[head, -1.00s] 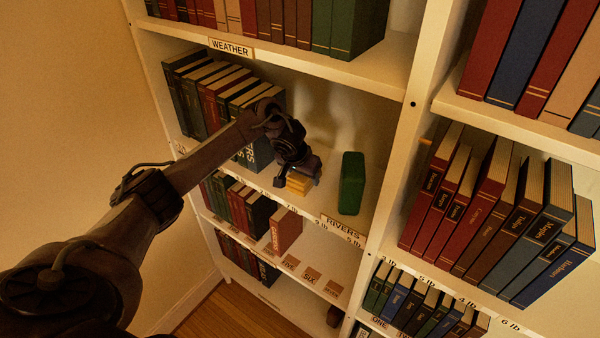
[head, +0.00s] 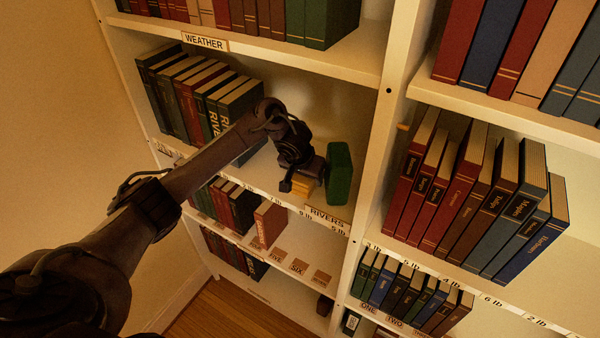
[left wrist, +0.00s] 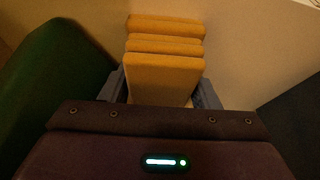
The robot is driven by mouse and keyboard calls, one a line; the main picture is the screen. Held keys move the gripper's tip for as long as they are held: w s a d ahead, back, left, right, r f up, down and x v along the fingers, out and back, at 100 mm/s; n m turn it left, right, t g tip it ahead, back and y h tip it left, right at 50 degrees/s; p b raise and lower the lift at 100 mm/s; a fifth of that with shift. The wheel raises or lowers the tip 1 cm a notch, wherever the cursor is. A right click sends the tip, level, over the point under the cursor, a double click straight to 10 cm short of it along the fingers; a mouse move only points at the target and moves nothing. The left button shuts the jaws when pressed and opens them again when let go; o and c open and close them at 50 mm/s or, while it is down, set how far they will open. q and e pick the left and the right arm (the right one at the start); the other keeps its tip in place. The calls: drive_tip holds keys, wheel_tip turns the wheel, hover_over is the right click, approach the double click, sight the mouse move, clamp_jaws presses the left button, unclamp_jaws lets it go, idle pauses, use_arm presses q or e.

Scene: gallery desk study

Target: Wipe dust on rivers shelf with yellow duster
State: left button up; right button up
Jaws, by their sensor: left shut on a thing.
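My left gripper (head: 302,178) is shut on the yellow duster (head: 304,187) at the rivers shelf (head: 262,178). In the left wrist view the duster (left wrist: 165,70) shows as a ribbed yellow block between the two grey fingers (left wrist: 160,88). In the head view my gripper hides part of it, and I cannot tell whether it touches the board. The RIVERS label (head: 327,219) is on the shelf's front edge. No dust can be made out. My right gripper is not in view.
A green block (head: 339,174) stands upright just right of the duster, and also shows in the left wrist view (left wrist: 50,85). Books (head: 190,105) fill the shelf's left part. The WEATHER shelf (head: 260,55) is above, and an upright divider (head: 378,140) is at the right.

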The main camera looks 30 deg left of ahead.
sight(276, 167)
use_arm(q)
drive_tip(key=shift+w+a, duration=0.2)
drive_tip(key=shift+a, duration=1.3)
drive_tip(key=shift+w+a, duration=0.15)
drive_tip(key=shift+a, duration=1.95)
drive_tip(key=shift+w+a, duration=0.1)
drive_tip(key=shift+a, duration=1.95)
drive_tip(key=shift+d+r, duration=0.1)
drive_tip(key=shift+r, duration=2.9)
drive_tip(key=shift+r, duration=0.1)
